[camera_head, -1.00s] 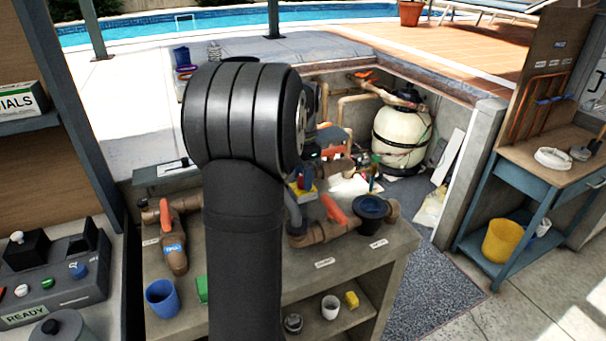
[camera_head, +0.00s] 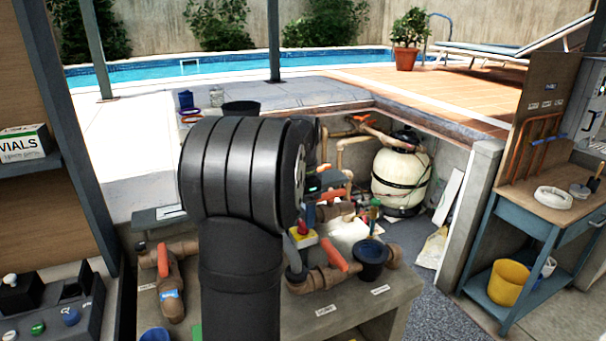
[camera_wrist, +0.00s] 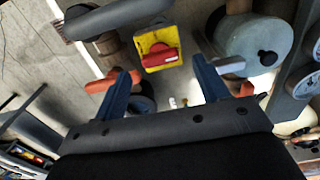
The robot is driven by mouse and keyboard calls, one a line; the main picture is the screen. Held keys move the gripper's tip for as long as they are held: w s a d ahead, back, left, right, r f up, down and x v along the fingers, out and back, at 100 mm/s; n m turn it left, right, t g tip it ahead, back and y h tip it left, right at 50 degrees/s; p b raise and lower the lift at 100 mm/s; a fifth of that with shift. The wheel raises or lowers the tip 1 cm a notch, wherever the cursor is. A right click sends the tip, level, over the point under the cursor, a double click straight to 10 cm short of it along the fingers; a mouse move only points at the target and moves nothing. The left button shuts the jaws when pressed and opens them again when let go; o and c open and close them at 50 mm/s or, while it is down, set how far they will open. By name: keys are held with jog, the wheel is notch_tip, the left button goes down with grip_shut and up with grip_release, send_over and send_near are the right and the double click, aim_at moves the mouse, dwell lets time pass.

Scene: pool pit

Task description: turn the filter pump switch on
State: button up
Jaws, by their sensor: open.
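A yellow switch plate with a red rotary knob, the likely pump switch (camera_wrist: 159,57), shows at the top middle of the wrist view. The knob's handle lies roughly crosswise in that picture. In the head view the yellow and red switch (camera_head: 303,236) sits among the brown pipes, just right of my arm and partly hidden. My gripper (camera_wrist: 160,70) is open and empty. Its two blue fingers point toward the switch, one on each side of it in the picture, and I see no contact. In the head view my own arm hides most of the gripper.
Near the switch are an orange-handled valve (camera_head: 335,254), a dark blue cup-like fitting (camera_head: 371,261) and brown pipes on the bench. A cream filter tank (camera_head: 401,178) stands behind. A blue workbench (camera_head: 487,255) is at right; a control box (camera_head: 48,313) is at lower left.

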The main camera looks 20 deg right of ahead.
aim_at(303, 223)
notch_tip(303, 223, up, 14)
jog(key=shift+r, duration=0.2)
jog(key=shift+f, duration=0.1)
dwell(0.4)
notch_tip(303, 223, down, 17)
jog(key=shift+f, duration=0.15)
dwell(0.5)
